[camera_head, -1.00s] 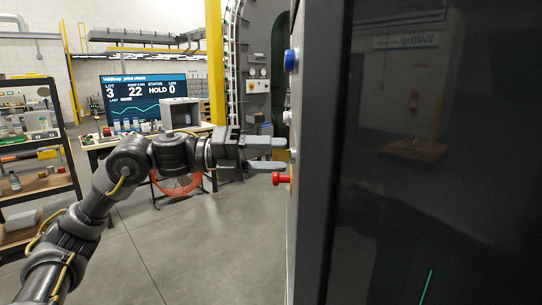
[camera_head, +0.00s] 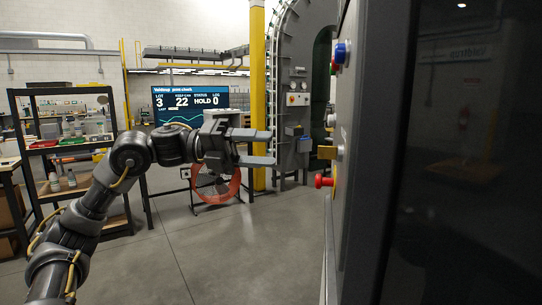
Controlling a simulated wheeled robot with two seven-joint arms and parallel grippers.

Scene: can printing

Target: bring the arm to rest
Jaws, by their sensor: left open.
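My left arm (camera_head: 88,208) comes in from the lower left and reaches to the right at mid-height. Its gripper (camera_head: 262,148) is open and empty, with one finger above the other and both pointing right. The fingertips are apart from the dark machine cabinet (camera_head: 375,190) on the right and from the controls on its side. My right gripper is not in view.
The cabinet side carries a blue button (camera_head: 342,51) and a red knob (camera_head: 324,181). A shelf rack (camera_head: 68,150) stands at the left. A red-ringed fan (camera_head: 216,184) stands behind my gripper, near a yellow post (camera_head: 258,90). The grey floor (camera_head: 225,255) ahead is clear.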

